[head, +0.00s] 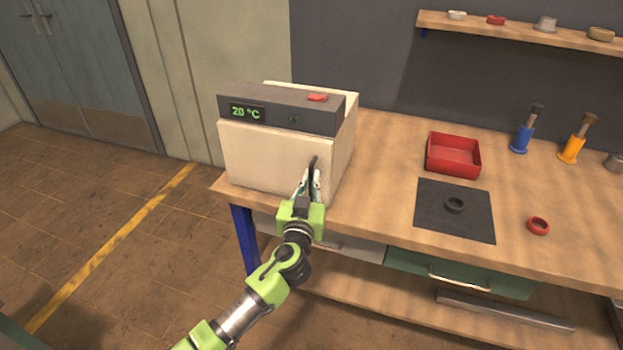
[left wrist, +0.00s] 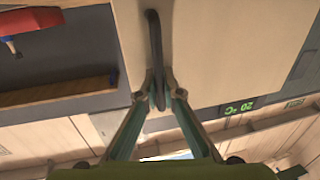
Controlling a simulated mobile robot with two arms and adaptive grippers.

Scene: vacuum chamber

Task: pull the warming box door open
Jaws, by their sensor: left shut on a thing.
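The warming box (head: 280,150) is a cream box with a grey top panel reading 20 °C, standing at the left end of the wooden bench. Its cream door (head: 262,157) faces me and looks closed. A dark vertical handle (head: 313,172) sits at the door's right side. My left gripper (head: 308,185) is shut on the handle. In the left wrist view, the fingertips (left wrist: 160,98) close around one end of the dark handle (left wrist: 154,45), with the door (left wrist: 215,50) behind it. My right gripper is in neither view.
The bench (head: 380,150) holds a red tray (head: 453,170), a dark mat (head: 435,222) with a dark ring, a red ring (head: 538,226), and blue and orange brush holders. Drawers lie below the bench edge. Open floor lies to the left.

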